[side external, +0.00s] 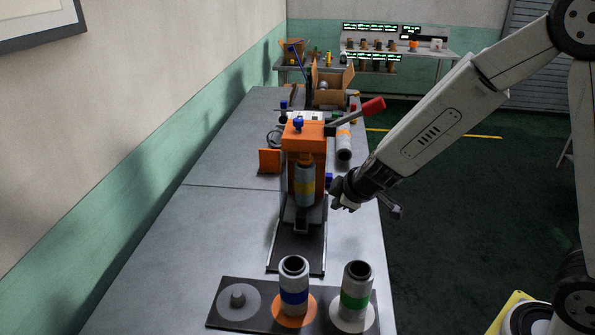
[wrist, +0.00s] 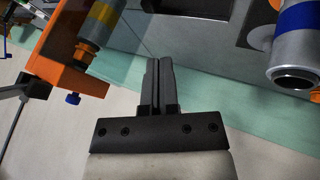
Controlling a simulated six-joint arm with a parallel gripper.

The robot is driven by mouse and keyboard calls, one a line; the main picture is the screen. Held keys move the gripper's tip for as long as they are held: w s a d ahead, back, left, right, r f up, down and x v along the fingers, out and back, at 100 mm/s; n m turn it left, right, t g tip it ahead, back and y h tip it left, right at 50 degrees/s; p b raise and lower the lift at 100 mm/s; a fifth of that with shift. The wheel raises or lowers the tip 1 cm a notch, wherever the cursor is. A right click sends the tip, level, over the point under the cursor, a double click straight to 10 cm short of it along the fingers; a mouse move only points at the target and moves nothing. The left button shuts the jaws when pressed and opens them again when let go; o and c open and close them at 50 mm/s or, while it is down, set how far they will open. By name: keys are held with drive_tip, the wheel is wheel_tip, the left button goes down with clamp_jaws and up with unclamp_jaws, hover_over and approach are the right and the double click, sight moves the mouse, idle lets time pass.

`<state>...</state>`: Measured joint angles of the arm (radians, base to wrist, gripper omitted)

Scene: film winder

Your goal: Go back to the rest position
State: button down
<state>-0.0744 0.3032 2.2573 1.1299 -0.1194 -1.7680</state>
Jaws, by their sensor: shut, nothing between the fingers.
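My gripper (wrist: 159,85) is shut and empty in the wrist view, with its two dark fingers together. In the side view my gripper (side external: 345,200) is just right of the orange winder (side external: 303,140), by the table's right edge. The winder holds a grey roll with a yellow band (side external: 305,186) upright. The yellow-banded roll also shows at the upper left of the wrist view (wrist: 100,20). I cannot tell whether my gripper touches anything in the side view.
A dark holder plate (side external: 262,286) at the front carries a blue-banded roll (side external: 294,290) and a green-banded roll (side external: 355,297); its left peg (side external: 237,295) is empty. A red-handled lever (side external: 370,107) sticks out right of the winder. The table's left front (side external: 170,250) is clear.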

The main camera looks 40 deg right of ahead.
drive_tip(key=shift+s+r, duration=0.2)
drive_tip(key=shift+r, duration=0.05)
drive_tip(key=shift+s+r, duration=0.1)
idle(0.3)
drive_tip(key=s+d+f+m+g, duration=0.1)
drive_tip(key=s+m+g, duration=0.3)
drive_tip(key=s, duration=1.1)
drive_tip(key=m, duration=0.3)
drive_tip(key=shift+d+f+m+g+y, duration=0.2)
drive_tip(key=shift+f+m+g+y, duration=0.05)
drive_tip(key=shift+m+g+y, duration=0.15)
